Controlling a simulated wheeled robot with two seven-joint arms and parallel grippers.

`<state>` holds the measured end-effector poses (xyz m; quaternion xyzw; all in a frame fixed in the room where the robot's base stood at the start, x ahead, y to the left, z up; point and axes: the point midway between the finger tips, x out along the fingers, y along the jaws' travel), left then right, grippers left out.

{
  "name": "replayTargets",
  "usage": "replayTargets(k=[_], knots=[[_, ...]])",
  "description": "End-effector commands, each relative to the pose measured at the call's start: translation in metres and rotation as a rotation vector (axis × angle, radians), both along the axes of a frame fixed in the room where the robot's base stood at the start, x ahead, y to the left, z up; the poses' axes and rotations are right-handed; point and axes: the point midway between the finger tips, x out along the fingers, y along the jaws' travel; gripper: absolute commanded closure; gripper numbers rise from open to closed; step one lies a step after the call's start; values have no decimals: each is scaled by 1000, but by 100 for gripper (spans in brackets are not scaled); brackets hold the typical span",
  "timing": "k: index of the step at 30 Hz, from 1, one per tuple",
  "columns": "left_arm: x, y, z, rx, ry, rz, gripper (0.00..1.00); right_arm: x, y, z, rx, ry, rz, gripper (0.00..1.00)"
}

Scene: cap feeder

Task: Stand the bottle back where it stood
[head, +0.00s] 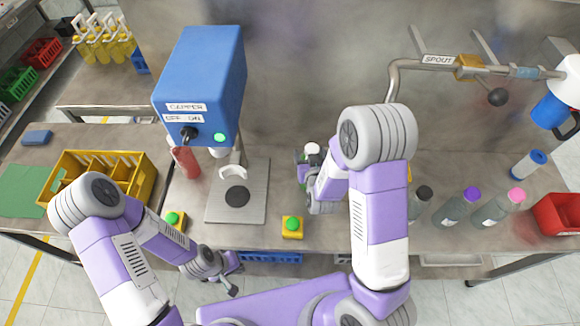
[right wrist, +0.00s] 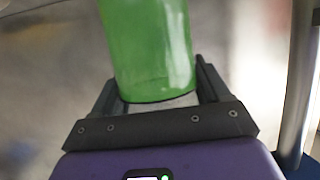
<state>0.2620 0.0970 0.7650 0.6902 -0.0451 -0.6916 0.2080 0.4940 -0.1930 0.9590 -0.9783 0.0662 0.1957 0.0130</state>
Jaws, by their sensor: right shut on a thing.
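My right gripper (head: 305,182) is shut on a green bottle, which fills the space between its fingers in the right wrist view (right wrist: 152,50). In the head view the bottle is mostly hidden by my arm; a green edge and a white top (head: 312,149) show, right of the capper plate. I cannot tell whether it touches the table. My left gripper (head: 236,275) looks open and empty, low at the table's front edge.
A blue capper (head: 203,80) stands over a plate (head: 253,205), with a red bottle (head: 186,162) at its left. Yellow button boxes (head: 292,228) sit in front. Bottles with dark, purple (head: 460,208) and pink caps and a red bin (head: 562,214) stand right. A yellow crate (head: 138,165) is left.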

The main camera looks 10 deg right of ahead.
Motion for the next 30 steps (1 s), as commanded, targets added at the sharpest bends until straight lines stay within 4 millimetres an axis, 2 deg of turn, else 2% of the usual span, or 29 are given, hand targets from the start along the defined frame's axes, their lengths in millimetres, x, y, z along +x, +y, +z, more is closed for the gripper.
replayTargets(k=[4,8,15,21,25,30], knots=[[0,0,11,0,1,0,100,20,-11,15,-2,-11,-148,100],[0,0,19,0,0,0,100,34,-13,36,-1,-14,-290,100],[0,0,29,0,0,0,100,50,5,74,-1,-11,-467,100],[0,0,32,0,0,0,100,56,20,92,-1,-7,-522,100],[0,0,31,0,0,0,100,57,23,89,-3,-3,-535,100],[0,0,20,0,0,0,100,57,24,58,-6,-1,-537,100]])
